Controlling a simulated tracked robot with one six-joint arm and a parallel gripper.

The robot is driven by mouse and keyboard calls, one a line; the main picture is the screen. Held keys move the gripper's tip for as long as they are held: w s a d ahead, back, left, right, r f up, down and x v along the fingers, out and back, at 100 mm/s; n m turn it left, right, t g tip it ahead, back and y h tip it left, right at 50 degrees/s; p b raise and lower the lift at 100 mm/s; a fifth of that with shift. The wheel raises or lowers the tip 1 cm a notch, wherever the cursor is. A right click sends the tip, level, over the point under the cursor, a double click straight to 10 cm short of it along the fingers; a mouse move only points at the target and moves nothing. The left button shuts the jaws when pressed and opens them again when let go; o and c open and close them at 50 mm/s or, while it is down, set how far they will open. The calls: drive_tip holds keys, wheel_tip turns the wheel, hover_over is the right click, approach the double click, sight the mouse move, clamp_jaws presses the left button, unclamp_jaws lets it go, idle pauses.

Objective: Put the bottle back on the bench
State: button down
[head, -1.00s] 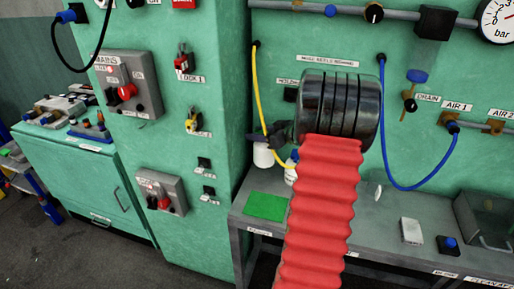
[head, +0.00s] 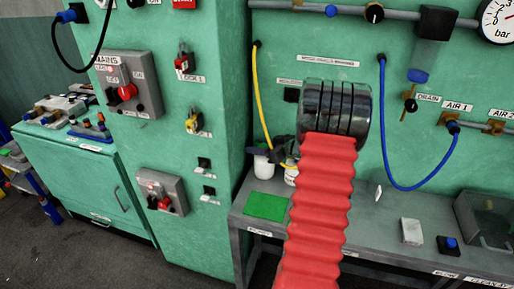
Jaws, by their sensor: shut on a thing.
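My gripper (head: 279,153) shows as dark jaws just left of and below the black ribbed end of my arm, which hides much of it. It is shut on a bottle, low over the back of the grey bench (head: 375,215). A white bottle (head: 263,167) is upright at the left side of the jaws. A second white container (head: 291,175) shows just below the jaws, partly covered by my arm. I cannot tell for certain whether the held bottle's base touches the bench.
A green mat (head: 266,206) lies on the bench's front left. A white block (head: 411,231), a blue button box (head: 448,245) and a grey bin (head: 488,220) are to the right. A yellow hose (head: 260,100) and a blue hose (head: 388,150) hang behind.

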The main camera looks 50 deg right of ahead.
idle(0.3)
drive_tip(key=c, duration=1.2)
unclamp_jaws()
drive_tip(key=shift+f, duration=0.1)
drive_tip(key=v, duration=1.2)
